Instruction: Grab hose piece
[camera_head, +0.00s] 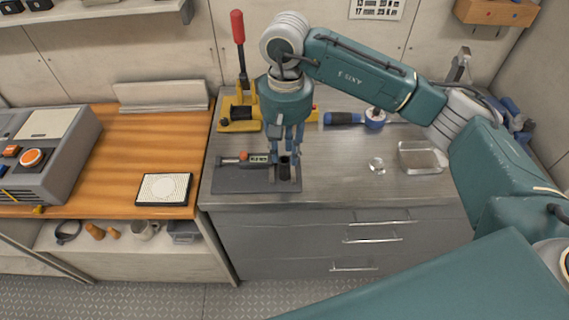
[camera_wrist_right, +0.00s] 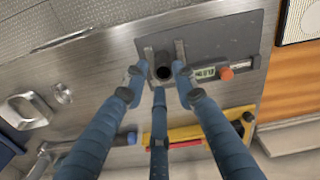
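The hose piece (camera_head: 284,170) is a short dark upright tube on a dark grey mat (camera_head: 232,182) on the metal counter. In the right wrist view its round dark opening (camera_wrist_right: 164,72) faces the camera, with a metal post on either side. My right gripper (camera_head: 286,152) points down over it, its blue fingers around the tube. In the wrist view the fingertips (camera_wrist_right: 160,76) are spread, with gaps between them and the tube, so the gripper looks open. The hose piece's lower end is partly hidden. My left gripper is not in view.
A digital gauge with an orange knob (camera_head: 243,157) lies left of the hose piece. A yellow press with a red lever (camera_head: 238,28) stands behind. A blue-handled tool (camera_head: 343,118), a small clear cup (camera_head: 376,165) and a clear tray (camera_head: 421,158) are to the right.

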